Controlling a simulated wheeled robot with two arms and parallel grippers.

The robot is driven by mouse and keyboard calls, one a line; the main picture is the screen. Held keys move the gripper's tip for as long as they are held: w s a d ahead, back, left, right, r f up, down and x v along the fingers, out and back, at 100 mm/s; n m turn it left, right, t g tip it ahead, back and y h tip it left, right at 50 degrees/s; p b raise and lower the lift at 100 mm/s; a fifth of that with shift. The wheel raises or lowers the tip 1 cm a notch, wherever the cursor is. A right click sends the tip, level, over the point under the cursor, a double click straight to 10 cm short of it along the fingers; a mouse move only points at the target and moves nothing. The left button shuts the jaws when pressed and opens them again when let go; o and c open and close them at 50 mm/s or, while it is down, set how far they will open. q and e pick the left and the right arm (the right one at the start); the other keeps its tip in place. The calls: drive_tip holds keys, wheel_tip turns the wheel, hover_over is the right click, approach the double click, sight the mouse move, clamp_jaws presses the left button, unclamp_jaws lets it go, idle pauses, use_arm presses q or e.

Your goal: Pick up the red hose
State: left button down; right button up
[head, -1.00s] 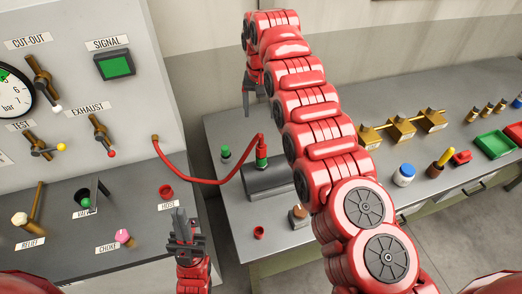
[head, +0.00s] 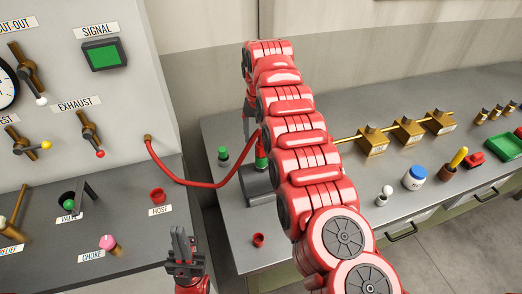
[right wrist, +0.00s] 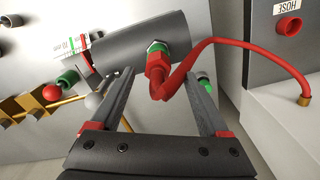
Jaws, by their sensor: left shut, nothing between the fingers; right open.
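The red hose (head: 200,186) runs from a brass fitting (head: 148,138) on the grey panel, sags, and rises to a green fitting (head: 261,161) on a dark cylinder (head: 262,187). In the right wrist view the hose (right wrist: 205,45) ends in a red connector (right wrist: 157,66) at the green fitting (right wrist: 158,47). My right gripper (right wrist: 160,82) is open, its fingers on either side of the connector with gaps visible. In the head view my arm partly hides this gripper and the cylinder. My left gripper (head: 183,245) is shut and empty before the panel.
A red socket (head: 158,195) above the HOSE label sits on the panel's ledge. Valve levers stand on the panel.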

sight(261, 144)
drive_tip(key=shift+f+p, duration=0.5)
drive_tip(key=shift+p, duration=0.1)
wheel_tip(261, 144, down, 3)
drive_tip(key=p, duration=0.3)
drive_tip(key=shift+d+f, duration=0.15)
drive_tip(key=shift+f, duration=0.55)
clamp_jaws()
